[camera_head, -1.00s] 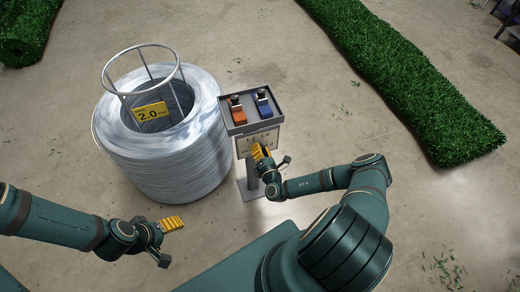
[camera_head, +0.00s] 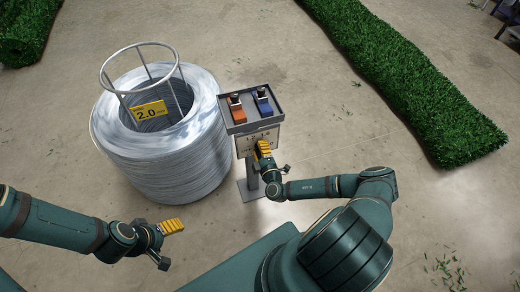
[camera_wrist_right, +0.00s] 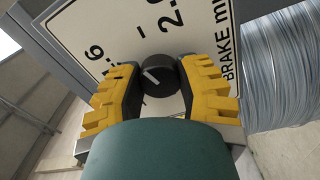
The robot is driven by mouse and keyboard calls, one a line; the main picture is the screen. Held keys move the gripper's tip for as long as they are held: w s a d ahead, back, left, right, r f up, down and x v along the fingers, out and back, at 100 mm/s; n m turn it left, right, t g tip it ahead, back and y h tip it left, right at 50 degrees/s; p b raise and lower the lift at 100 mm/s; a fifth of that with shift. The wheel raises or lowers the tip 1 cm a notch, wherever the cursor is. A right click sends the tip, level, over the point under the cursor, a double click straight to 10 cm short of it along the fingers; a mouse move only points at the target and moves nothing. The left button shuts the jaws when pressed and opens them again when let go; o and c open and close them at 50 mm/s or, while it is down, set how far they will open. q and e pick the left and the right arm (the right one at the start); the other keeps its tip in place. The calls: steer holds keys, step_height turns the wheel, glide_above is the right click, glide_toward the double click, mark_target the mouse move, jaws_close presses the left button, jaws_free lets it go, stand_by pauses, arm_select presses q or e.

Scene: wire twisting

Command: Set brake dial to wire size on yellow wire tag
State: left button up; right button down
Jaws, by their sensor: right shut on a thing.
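The yellow wire tag (camera_head: 149,111) reads 2.0 and hangs inside the wire coil (camera_head: 160,165). The dark round brake dial (camera_wrist_right: 158,76) sits on a white scale plate (camera_wrist_right: 95,35) marked with 2.0 and a partly cut-off number ending in 6. A light pointer line shows on the dial's face, tilted toward the upper left. My right gripper (camera_head: 263,148) is shut on the dial, with a yellow finger on each side in the wrist view (camera_wrist_right: 160,90). My left gripper (camera_head: 172,226) hangs in front of the coil, away from the dial; its finger gap is not clear.
A grey tray (camera_head: 232,127) above the scale plate holds an orange-handled tool (camera_head: 237,112) and a blue-handled tool (camera_head: 263,106). A wire frame (camera_head: 143,72) rises from the coil. Green hedges (camera_head: 420,90) lie at the right and far left. Bare floor surrounds the stand.

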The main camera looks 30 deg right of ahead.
steer(key=shift+m+b, duration=0.35)
steer(key=shift+m, duration=1.25)
steer(key=c, duration=0.5)
jaws_free()
steer(key=v, duration=1.2)
